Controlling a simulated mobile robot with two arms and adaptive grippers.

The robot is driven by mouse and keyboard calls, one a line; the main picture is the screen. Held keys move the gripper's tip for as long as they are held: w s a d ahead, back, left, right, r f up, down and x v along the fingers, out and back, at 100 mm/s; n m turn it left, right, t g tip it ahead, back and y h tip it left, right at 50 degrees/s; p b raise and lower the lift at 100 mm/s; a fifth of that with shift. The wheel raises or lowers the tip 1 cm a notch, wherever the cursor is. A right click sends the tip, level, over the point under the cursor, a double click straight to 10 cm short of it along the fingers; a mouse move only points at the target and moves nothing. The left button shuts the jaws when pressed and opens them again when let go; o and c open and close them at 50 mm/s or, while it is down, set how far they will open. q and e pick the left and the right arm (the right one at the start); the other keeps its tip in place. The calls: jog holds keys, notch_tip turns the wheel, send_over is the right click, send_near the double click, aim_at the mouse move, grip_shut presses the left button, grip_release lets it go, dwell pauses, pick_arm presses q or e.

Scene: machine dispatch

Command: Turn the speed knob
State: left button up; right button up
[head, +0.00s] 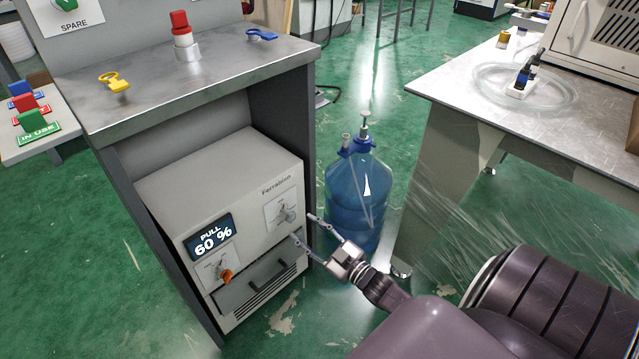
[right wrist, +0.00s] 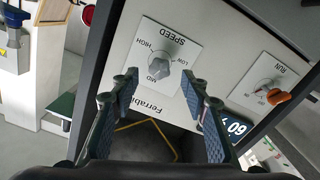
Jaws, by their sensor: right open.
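The grey speed knob (right wrist: 158,67) sits on a white plate marked SPEED with LOW, MID and HIGH, seen upside down in the right wrist view. Its pointer seems to lie toward MID. In the head view the knob (head: 287,214) is at the upper right of the white machine's front (head: 255,211). My right gripper (head: 302,227) is open and empty. Its fingertips are spread in front of the knob; in the right wrist view they (right wrist: 160,84) lie on either side just below it, apparently not touching it. My left gripper is not in view.
A display (head: 209,238) reads PULL 60 %. An orange RUN knob (head: 226,275) and a drawer (head: 257,281) are below. The machine stands inside a grey cabinet (head: 150,110). A blue water bottle (head: 353,195) stands on the floor close behind my gripper.

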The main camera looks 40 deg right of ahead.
jog(key=s, duration=0.5)
jog(key=shift+s+d, duration=0.25)
jog(key=shift+s, duration=0.05)
